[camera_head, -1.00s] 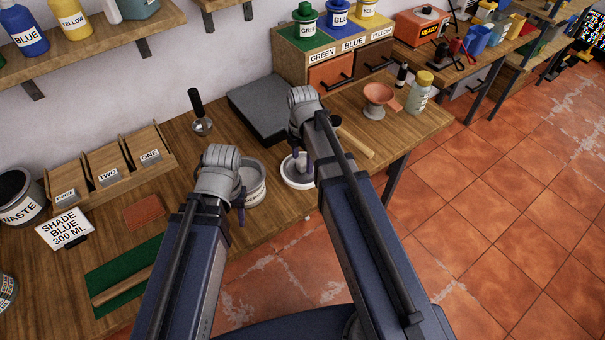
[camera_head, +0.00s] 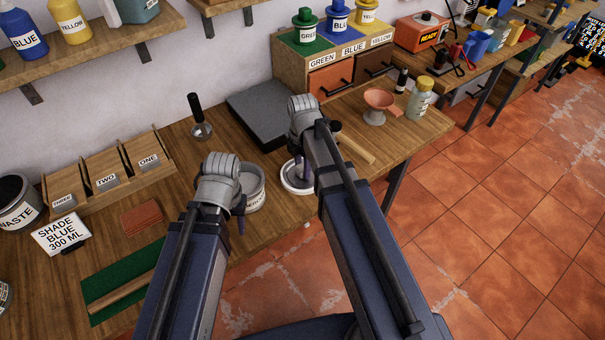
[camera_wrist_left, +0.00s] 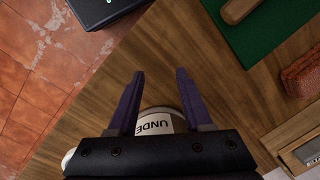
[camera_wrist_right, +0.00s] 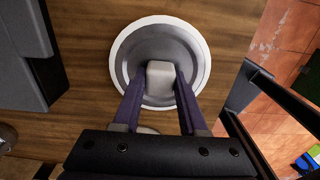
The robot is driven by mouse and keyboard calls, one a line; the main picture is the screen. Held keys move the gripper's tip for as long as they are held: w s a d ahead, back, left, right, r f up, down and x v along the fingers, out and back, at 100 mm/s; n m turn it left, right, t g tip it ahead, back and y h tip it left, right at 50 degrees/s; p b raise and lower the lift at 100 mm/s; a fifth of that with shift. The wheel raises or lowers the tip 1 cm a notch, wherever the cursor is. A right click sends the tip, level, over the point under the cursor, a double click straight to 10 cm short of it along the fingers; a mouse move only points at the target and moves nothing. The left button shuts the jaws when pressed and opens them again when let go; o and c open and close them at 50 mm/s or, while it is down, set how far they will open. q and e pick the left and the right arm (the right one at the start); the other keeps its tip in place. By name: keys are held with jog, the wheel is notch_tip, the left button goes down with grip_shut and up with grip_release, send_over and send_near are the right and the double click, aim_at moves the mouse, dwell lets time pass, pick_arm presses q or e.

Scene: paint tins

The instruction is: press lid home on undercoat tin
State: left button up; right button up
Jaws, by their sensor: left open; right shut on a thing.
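The undercoat tin (camera_head: 254,190) is a grey tin with a white label near the table's front edge. The left wrist view shows its label, reading "UNDE" (camera_wrist_left: 155,127). My left gripper (camera_wrist_left: 160,74) is open, its fingers pointing past either side of the tin as seen there; contact cannot be told. The lid (camera_wrist_right: 190,44) is a round grey disc with a pale rim and a light block-shaped knob (camera_wrist_right: 161,80). My right gripper (camera_wrist_right: 160,88) is shut on the knob. In the head view the lid (camera_head: 289,184) is right of the tin; whether it touches the table is unclear.
A dark grey slab (camera_head: 262,112) lies behind the tin and lid. A wooden-handled tool (camera_head: 357,150), a pink funnel (camera_head: 377,103) and a yellow-capped jar (camera_head: 420,98) are to the right. A brown sponge-like block (camera_head: 142,217) and green mat (camera_head: 105,298) lie left.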

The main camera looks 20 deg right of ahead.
aim_at(302, 166)
grip_shut()
notch_tip(302, 166, up, 10)
jog(key=p, duration=1)
pick_arm(q)
notch_tip(302, 166, up, 10)
